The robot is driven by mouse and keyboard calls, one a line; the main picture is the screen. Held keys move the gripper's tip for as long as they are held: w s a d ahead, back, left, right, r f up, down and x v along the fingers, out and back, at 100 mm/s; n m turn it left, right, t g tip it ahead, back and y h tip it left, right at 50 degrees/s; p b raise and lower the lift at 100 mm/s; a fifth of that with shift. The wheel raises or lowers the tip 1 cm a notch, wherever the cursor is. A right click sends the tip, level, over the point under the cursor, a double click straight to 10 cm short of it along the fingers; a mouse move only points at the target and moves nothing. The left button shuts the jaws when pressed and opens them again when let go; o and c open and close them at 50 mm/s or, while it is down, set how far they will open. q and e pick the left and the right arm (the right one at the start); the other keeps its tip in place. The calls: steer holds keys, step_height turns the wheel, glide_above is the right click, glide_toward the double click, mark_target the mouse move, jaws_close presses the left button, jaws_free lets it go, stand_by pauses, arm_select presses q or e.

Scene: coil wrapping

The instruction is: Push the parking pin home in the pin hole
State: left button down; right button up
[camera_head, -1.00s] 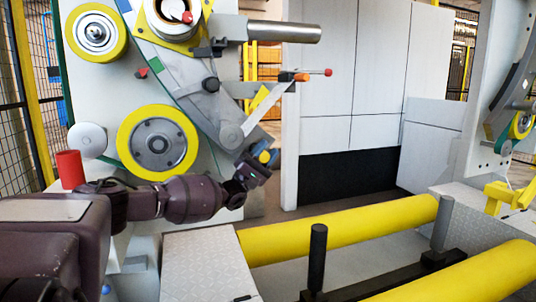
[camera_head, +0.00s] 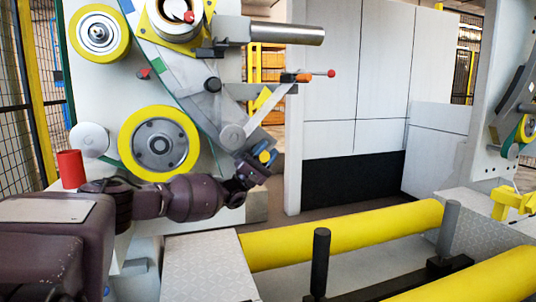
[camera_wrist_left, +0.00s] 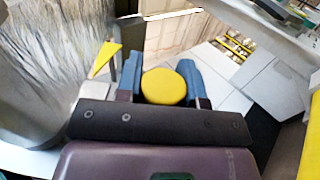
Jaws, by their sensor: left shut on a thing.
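My left gripper (camera_head: 262,156) is at the lower end of the grey arm of the machine at left. In the left wrist view its blue fingers (camera_wrist_left: 163,84) are shut on a round yellow knob (camera_wrist_left: 164,87), which I take to be the head of the parking pin. The knob also shows as a small yellow patch in the head view (camera_head: 260,147). The pin's shank and the pin hole are hidden, so I cannot tell how deep the pin sits. My right gripper is not in view.
The machine's yellow-rimmed wheel (camera_head: 158,143) and a red cylinder (camera_head: 71,169) are close to my left arm. A lever with a red tip (camera_head: 331,73) juts out above the gripper. Yellow rollers (camera_head: 345,235) and a dark post (camera_head: 320,262) stand at lower right.

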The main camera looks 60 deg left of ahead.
arm_select(q)
steer(key=shift+w+a+b, duration=0.25)
steer(key=shift+a+b, duration=0.3)
steer(key=shift+a, duration=0.2)
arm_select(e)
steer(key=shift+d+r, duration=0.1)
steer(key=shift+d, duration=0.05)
arm_select(q)
steer(key=shift+w+a+b, duration=0.1)
steer(key=shift+a+b, duration=0.3)
steer(key=shift+a, duration=0.05)
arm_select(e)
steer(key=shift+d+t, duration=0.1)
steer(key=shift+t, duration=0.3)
arm_select(q)
steer(key=c, duration=0.7)
jaws_free()
steer(key=shift+o, duration=0.2)
